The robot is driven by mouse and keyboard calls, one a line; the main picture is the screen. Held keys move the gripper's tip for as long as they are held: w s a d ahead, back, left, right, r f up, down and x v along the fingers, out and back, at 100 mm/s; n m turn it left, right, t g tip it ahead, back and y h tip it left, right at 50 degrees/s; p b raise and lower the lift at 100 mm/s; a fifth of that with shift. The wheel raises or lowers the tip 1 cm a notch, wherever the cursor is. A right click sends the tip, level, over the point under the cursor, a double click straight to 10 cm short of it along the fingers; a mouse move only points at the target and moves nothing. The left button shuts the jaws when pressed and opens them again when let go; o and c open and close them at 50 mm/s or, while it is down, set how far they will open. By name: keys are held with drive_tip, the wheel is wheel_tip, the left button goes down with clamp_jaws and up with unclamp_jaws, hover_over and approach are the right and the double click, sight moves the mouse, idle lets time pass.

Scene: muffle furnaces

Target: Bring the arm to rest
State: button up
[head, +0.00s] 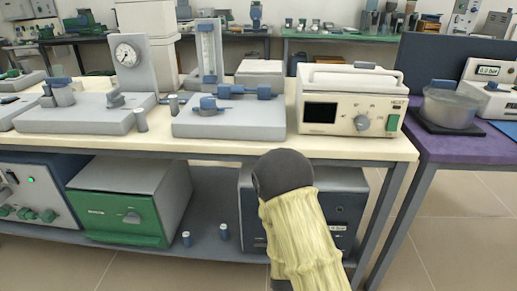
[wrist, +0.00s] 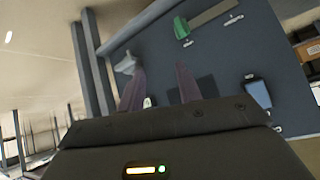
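My arm, in a pale yellow sleeve, rises from the bottom of the head view to a dark rounded joint in front of the bench's lower shelf. My gripper's fingers are not visible in the head view. In the wrist view my gripper (wrist: 160,72) shows two purplish fingers standing apart with nothing visible between them. Beyond them is a tilted dark blue-grey surface (wrist: 215,62) with a green part (wrist: 181,28) and a blue part (wrist: 257,94) on it. I cannot tell from the wrist view whether the fingers touch anything.
A cream-topped bench (head: 160,143) carries a dial-gauge stand (head: 131,60) and a cream instrument (head: 349,100). On its lower shelf are a green-fronted furnace (head: 120,215) and a dark unit (head: 345,200) partly behind my arm. A purple table (head: 465,150) stands right. Floor shows in front.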

drive_tip(key=s+d+r+n+g+y+p, duration=0.1)
drive_tip(key=s+r+n+g+p, duration=0.1)
drive_tip(key=s+r, duration=0.5)
drive_tip(key=s+d+r+n+g+y+p, duration=0.1)
drive_tip(key=s+d+r+n+g+p, duration=0.15)
drive_tip(key=r, duration=0.75)
drive_tip(key=s+d+r+n+g+y+p, duration=0.1)
drive_tip(key=s+r+g+p, duration=0.15)
drive_tip(key=s+r, duration=0.45)
wheel_tip(320, 180, up, 38)
drive_tip(key=w+p, duration=0.2)
drive_tip(key=p, duration=3.5)
drive_tip(key=shift+r+t, duration=0.15)
drive_tip(key=shift+t, duration=0.25)
drive_tip(key=shift+a, duration=0.1)
